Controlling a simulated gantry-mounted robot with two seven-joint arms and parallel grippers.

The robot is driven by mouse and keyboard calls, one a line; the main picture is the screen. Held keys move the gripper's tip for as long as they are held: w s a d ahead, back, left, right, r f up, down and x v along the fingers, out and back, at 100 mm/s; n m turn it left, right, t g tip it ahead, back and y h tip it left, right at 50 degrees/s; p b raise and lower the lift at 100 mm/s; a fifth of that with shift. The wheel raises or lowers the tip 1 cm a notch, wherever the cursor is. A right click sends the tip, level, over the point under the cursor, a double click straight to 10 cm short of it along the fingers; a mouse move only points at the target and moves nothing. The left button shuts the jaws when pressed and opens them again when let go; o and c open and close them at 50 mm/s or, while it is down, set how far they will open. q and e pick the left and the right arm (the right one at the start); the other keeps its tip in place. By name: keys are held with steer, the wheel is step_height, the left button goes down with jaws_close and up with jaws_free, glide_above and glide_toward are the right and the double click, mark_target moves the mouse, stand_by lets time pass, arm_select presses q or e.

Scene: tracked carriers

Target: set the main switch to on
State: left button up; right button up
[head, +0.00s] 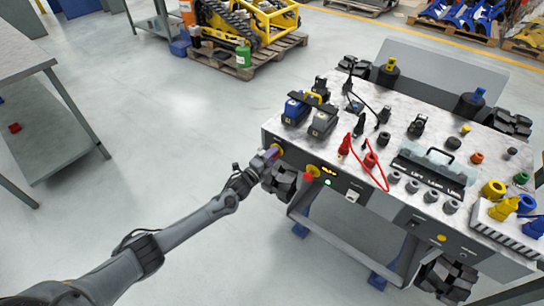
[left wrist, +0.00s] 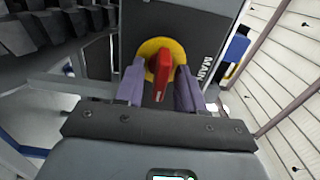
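The main switch (left wrist: 162,66) is a red handle on a yellow disc, on a dark panel lettered "MAIN" in the left wrist view. The handle looks close to upright in that view, leaning slightly. My left gripper (left wrist: 160,85) has its two purple fingers on either side of the handle, with gaps showing, so it is open around it and not clamped. In the head view my left gripper (head: 270,154) is at the left end of the bench's front panel and mostly hides the switch. My right gripper is not in view.
A red button on a yellow base (head: 311,173) and a lit green lamp (head: 327,182) are right of the switch. The bench top (head: 400,115) holds connectors, cables and battery-like blocks. A black track (head: 283,182) is below my gripper. The floor to the left is clear.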

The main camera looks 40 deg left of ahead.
arm_select(q)
steer(key=s+p, duration=0.4)
steer(key=s, duration=0.7)
stand_by(0.4)
